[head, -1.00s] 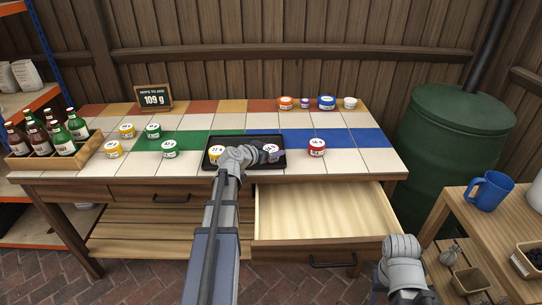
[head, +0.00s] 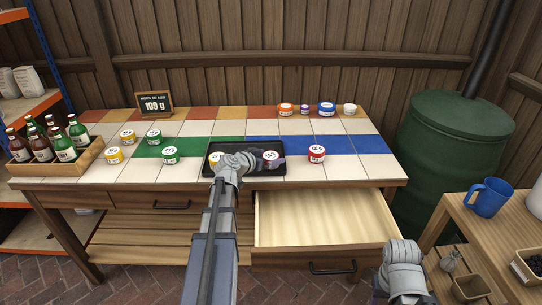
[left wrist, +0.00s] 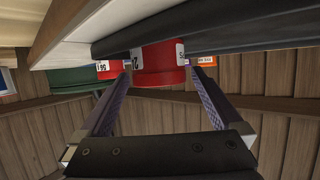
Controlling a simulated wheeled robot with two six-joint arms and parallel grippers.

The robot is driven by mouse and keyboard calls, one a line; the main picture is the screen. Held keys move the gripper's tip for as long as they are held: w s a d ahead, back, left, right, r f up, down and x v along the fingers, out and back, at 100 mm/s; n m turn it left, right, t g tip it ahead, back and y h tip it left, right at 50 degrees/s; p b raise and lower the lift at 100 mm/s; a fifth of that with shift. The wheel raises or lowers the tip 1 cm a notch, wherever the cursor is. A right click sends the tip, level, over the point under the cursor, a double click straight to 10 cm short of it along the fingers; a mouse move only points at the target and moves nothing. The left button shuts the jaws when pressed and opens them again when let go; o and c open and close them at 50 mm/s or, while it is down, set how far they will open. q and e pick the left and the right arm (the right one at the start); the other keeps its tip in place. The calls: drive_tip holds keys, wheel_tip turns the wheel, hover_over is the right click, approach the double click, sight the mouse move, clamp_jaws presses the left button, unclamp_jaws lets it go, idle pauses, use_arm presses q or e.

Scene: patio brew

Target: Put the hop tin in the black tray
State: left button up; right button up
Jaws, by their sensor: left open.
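The black tray (head: 207,168) lies on the tiled bench. My left gripper (head: 252,161) is over the tray between these two tins, open. In the left wrist view, which looks upside down, a red tin (left wrist: 160,66) shows between the open fingers, apart from them, beside the dark tray edge (left wrist: 250,32). A red tin (head: 317,153) stands on the tiles right of the tray. My right gripper (head: 402,252) is low at right; its jaws are unclear.
Several yellow and green tins stand left of the tray, and several small tins along the back. A sign (head: 154,104) reads 109 g. A bottle crate (head: 85,160) fills the left end. An empty drawer (head: 320,217) is open below the bench.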

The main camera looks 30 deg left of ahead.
use_arm(q)
drive_tip(key=d+p+v, duration=0.1)
drive_tip(key=p+v, duration=0.2)
drive_tip(key=v, duration=0.7)
drive_tip(key=shift+s+a, duration=0.3)
drive_tip(key=shift+a, duration=0.25)
drive_tip(key=shift+r, duration=0.1)
idle(0.4)
